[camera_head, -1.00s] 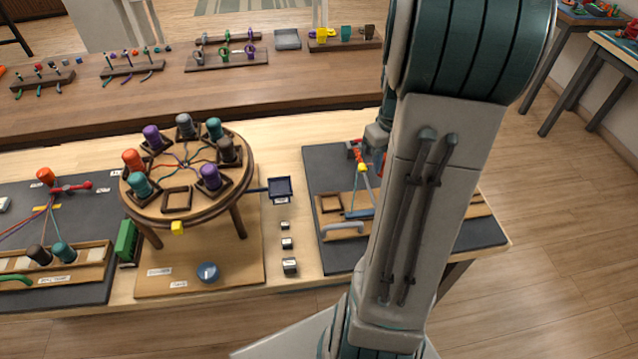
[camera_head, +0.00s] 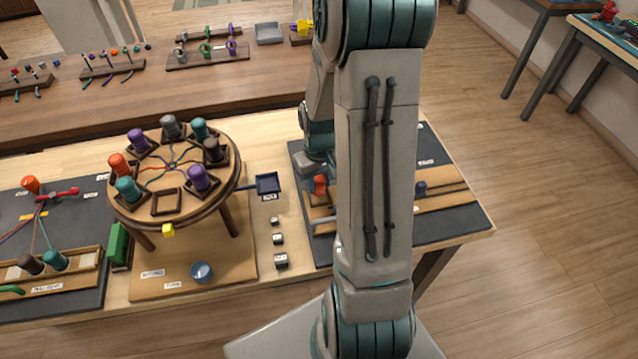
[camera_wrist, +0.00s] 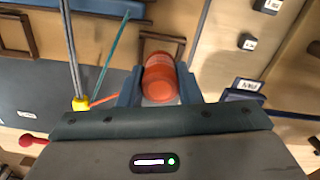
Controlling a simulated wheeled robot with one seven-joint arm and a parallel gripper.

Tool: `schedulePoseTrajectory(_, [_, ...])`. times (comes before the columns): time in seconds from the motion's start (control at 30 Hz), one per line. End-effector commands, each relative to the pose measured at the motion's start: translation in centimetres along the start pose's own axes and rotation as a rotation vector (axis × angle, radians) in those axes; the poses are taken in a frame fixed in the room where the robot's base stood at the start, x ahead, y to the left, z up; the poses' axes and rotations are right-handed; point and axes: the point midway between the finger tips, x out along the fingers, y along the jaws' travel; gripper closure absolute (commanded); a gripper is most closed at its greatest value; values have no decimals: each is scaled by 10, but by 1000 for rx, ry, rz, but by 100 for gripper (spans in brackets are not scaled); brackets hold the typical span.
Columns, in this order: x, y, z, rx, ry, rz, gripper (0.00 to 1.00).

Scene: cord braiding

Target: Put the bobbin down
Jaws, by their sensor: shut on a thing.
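In the wrist view my gripper (camera_wrist: 160,88) is shut on an orange bobbin (camera_wrist: 161,75), which sits between its two blue fingers. An orange cord (camera_wrist: 104,100) runs from a yellow piece (camera_wrist: 82,103) towards the bobbin. A teal cord (camera_wrist: 112,50) also runs from that piece. In the head view the orange bobbin (camera_head: 319,185) shows just left of my arm, over the right-hand work area. The fingers are not clear there. Whether the bobbin touches anything below is unclear.
A round braiding stand (camera_head: 228,200) carries several coloured bobbins and one empty square frame (camera_head: 166,202). A small dark tray (camera_head: 268,184) stands right of it, with small blocks (camera_head: 279,239) in front. The dark right mat (camera_head: 455,222) is partly hidden by my arm.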

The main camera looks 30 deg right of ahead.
Motion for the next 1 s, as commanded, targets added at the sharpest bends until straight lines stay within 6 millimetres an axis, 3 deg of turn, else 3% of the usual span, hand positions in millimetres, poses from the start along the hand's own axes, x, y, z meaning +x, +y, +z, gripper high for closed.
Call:
schedulePoseTrajectory(0.2, [17,0,0,0,-1,0,92])
schedulePoseTrajectory(0.7, [27,0,0,-1,0,0,92])
schedulePoseTrajectory(0.73, [25,0,0,-1,0,1,63])
schedulePoseTrajectory(0.8, [25,0,0,-1,0,0,47])
schedulePoseTrajectory(1.0, [25,0,0,-1,0,0,47])
